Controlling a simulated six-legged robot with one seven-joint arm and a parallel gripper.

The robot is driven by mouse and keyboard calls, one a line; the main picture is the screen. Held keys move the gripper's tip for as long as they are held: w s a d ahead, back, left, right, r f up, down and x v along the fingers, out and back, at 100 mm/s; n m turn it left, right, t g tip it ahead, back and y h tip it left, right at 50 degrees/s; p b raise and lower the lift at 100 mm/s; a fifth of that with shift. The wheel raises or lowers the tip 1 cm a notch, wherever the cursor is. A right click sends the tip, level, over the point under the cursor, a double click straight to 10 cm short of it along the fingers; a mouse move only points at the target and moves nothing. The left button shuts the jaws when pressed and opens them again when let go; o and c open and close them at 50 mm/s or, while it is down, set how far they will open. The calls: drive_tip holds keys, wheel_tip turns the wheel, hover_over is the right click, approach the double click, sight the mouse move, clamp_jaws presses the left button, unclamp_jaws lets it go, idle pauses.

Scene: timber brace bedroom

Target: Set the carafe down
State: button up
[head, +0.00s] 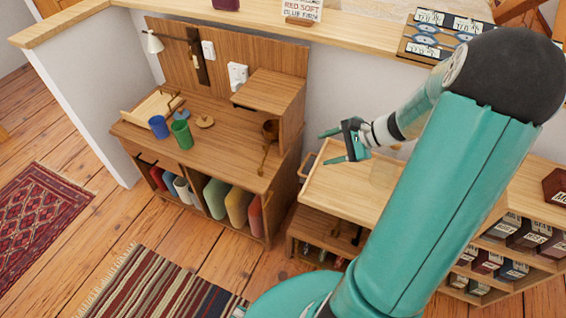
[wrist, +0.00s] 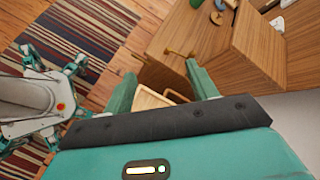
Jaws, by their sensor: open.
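My gripper (head: 328,148) is open, its two teal fingers spread and pointing left above the pale wooden top of a small cart (head: 335,190). I see nothing between the fingers in the head view. In the wrist view the gripper (wrist: 160,78) also shows its fingers apart, with no clear object between them. I cannot make out the carafe for certain. A faint, see-through patch (head: 384,172) shows on the cart top just right of and below my gripper; it may be clear glass. My arm hides part of the cart top's right side.
A wooden desk (head: 225,150) stands left of the cart, with a blue cup (head: 158,127), a green cup (head: 181,134) and a brown cup (head: 271,130). A shelf of boxes (head: 525,235) stands at right. A striped rug (head: 150,290) lies on the floor.

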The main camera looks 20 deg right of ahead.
drive_tip(key=s+a+r+n+h, duration=0.4)
drive_tip(key=s+a+r+n, duration=0.2)
drive_tip(key=a+r+n, duration=0.3)
drive_tip(key=s+a+r+n+g+h, duration=0.1)
drive_tip(key=s+a+r+n+h, duration=0.3)
drive_tip(key=s+a+r+n, duration=0.3)
drive_tip(key=a+r+n, duration=0.2)
drive_tip(key=a, duration=0.2)
drive_tip(key=shift+s+a, duration=0.15)
drive_tip(key=shift+s, duration=0.1)
